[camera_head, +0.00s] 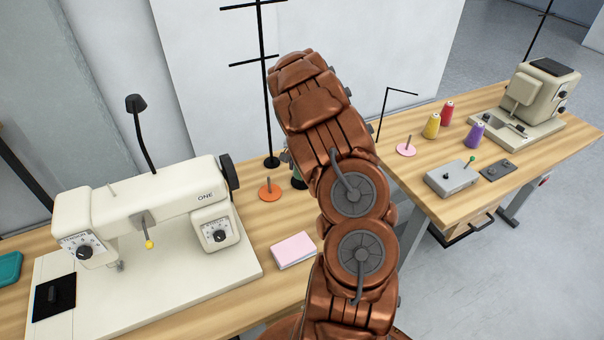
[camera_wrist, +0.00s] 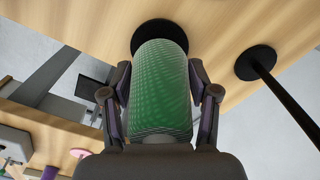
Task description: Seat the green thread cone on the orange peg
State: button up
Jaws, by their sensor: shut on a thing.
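The green thread cone (camera_wrist: 160,85) is between the two fingers of my gripper (camera_wrist: 160,94) in the wrist view, and the gripper is shut on it. A dark round disc (camera_wrist: 150,28) shows just beyond the cone; whether the cone touches it I cannot tell. In the head view only a small dark green part of the cone (camera_head: 298,183) shows beside my arm, which hides most of the gripper. The orange peg (camera_head: 270,190), a short pin on a round orange base, stands empty on the table, just left of the cone. It does not show in the wrist view.
A cream sewing machine (camera_head: 150,225) stands left of the peg. A tall black stand (camera_head: 267,110) rises behind it, and a pink pad (camera_head: 293,250) lies in front. A pink peg (camera_head: 406,149) and red, yellow and purple cones (camera_head: 475,135) are to the right.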

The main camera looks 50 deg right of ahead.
notch_tip(320, 180, up, 7)
jog(key=shift+f+b, duration=0.2)
jog(key=shift+b, duration=0.7)
jog(key=shift+w+a+r, duration=0.1)
jog(key=shift+a+r, duration=0.05)
jog(key=shift+r, duration=0.2)
jog(key=w+a+r, duration=0.1)
jog(key=a, duration=0.2)
jog(key=w+a+r+m, duration=0.1)
jog(key=a, duration=0.3)
jog(key=w+a+r+m, duration=0.1)
jog(key=a, duration=0.2)
jog(key=shift+w+a+p, duration=0.25)
jog(key=shift+p, duration=0.05)
jog(key=shift+f, duration=0.1)
jog(key=shift+f, duration=0.1)
jog(key=shift+f+b, duration=0.55)
jog(key=shift+f, duration=3.75)
jog(key=shift+f+b, duration=0.7)
jog(key=shift+f, duration=0.85)
